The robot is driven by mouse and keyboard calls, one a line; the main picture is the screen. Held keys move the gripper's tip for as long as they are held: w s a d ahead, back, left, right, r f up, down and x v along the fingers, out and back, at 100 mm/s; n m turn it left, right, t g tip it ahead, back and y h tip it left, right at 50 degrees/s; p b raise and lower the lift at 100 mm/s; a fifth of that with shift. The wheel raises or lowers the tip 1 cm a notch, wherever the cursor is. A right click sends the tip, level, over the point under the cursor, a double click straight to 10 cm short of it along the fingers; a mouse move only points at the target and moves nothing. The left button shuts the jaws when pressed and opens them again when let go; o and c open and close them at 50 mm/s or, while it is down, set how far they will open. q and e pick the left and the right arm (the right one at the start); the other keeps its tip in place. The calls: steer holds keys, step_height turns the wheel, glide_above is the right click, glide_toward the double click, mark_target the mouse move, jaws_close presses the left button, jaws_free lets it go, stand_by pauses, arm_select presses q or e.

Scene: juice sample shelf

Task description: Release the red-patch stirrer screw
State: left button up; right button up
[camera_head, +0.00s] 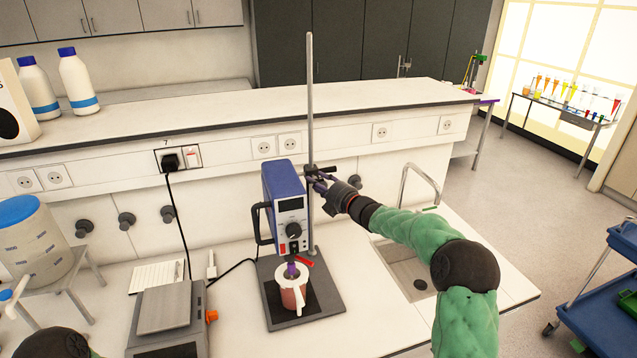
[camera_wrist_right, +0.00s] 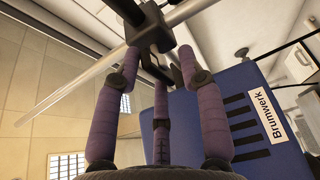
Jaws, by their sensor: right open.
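The blue stirrer (camera_head: 283,190) with a dial and display is mounted on an upright metal rod (camera_head: 310,110) above a dark base plate (camera_head: 330,291). A black clamp (camera_head: 325,169) joins it to the rod. My right gripper (camera_head: 318,180) is at this clamp. In the right wrist view, the purple fingers of my right gripper (camera_wrist_right: 155,55) are spread around the black clamp block (camera_wrist_right: 147,25), and the stirrer's blue housing (camera_wrist_right: 220,120) is on the right. The jaws are open. No red patch can be made out on the clamp, and the screw itself is hard to tell. My left gripper is out of view.
A pinkish beaker (camera_head: 292,293) stands on the base plate under the stirrer, with a small red piece (camera_head: 304,262) behind it. A balance (camera_head: 165,310) is on the left and a sink (camera_head: 412,270) on the right. A raised ledge (camera_head: 230,115) runs behind the bench.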

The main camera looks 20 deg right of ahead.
steer(key=shift+a+f, duration=0.1)
jaws_close()
